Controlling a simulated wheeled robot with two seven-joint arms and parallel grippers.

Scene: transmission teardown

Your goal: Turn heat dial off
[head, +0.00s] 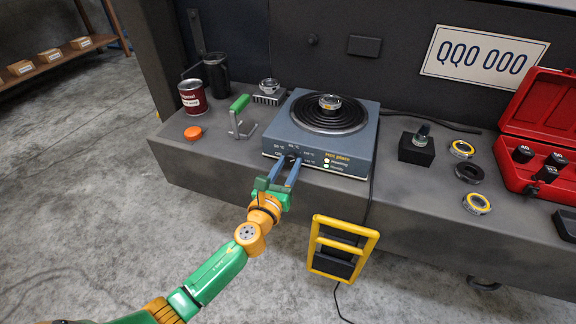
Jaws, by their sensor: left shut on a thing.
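A blue-grey hot plate (345,148) stands on the grey bench, with its labelled front panel facing me. Its black heat dial (291,158) is at the left of that panel, partly hidden by the gripper. My left gripper (287,167) reaches up from the lower left, with its blue fingers on either side of the dial and shut on it. The dial's pointer setting is too small to tell. Two small lamps (327,161) beside the dial look lit. My right gripper is not in view.
A metal ring part (329,102) sits on the hot plate's black coil. A green-handled tool (240,115), red can (193,97) and orange cap (193,133) stand to the left. A yellow frame (343,249) hangs at the bench front. An open red case (540,135) lies right.

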